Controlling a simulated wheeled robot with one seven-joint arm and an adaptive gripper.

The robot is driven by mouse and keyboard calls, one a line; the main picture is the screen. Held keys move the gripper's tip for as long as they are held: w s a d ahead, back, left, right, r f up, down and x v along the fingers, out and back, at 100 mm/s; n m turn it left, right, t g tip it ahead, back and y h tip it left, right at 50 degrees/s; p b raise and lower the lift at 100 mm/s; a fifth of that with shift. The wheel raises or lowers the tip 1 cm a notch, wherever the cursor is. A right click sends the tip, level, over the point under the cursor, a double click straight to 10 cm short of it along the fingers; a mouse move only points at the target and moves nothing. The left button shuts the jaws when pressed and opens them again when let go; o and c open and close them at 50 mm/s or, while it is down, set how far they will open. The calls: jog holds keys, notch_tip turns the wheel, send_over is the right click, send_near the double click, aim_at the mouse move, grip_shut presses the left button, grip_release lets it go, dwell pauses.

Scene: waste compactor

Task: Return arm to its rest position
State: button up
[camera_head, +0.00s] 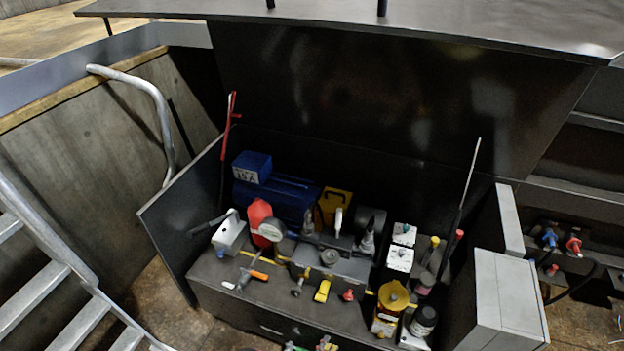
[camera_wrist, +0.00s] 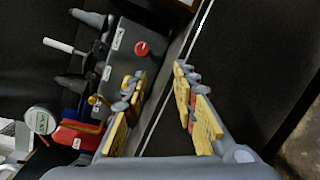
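My gripper (camera_wrist: 158,82) shows in the wrist view with its two yellow-padded fingers apart. Nothing is between them that I can see, only a dark panel and a thin pale edge behind. My arm and gripper are not in the head view, so the arm's full pose is hidden.
The open compactor cabinet holds a blue motor (camera_head: 281,195), a red container (camera_head: 258,221), a yellow-topped jar (camera_head: 393,296) and several valves. A raised dark lid (camera_head: 400,100) stands behind. A grey box (camera_head: 497,300) is at right, metal stairs (camera_head: 45,290) at left. A red knob (camera_wrist: 142,48) shows near my fingers.

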jog(key=s+d+r+m+g+h, duration=0.1)
jog(key=s+d+r+g+h, duration=0.35)
jog(key=r+g, duration=0.25)
jog(key=s+r+m+g+y, duration=0.3)
jog(key=r+g, duration=0.2)
jog(key=r, duration=0.6)
jog(key=s+r+m+g+y, duration=0.25)
jog(key=r+m+g, duration=0.2)
jog(key=r, duration=0.65)
jog(key=d+r+m+t+y, duration=0.2)
jog(key=d+r+m, duration=0.1)
jog(key=r, duration=0.7)
jog(key=s+d+r+m+t+y+p, duration=0.1)
jog(key=d+r+m+t+y, duration=0.1)
jog(key=r, duration=0.8)
jog(key=s+d+r+m+t+y, duration=0.1)
jog(key=d+r+m+t+y, duration=0.2)
jog(key=r, duration=0.7)
jog(key=shift+s+d+m+y+p, duration=0.2)
jog(key=shift+d+m+y+p, duration=0.15)
jog(key=shift+d, duration=0.5)
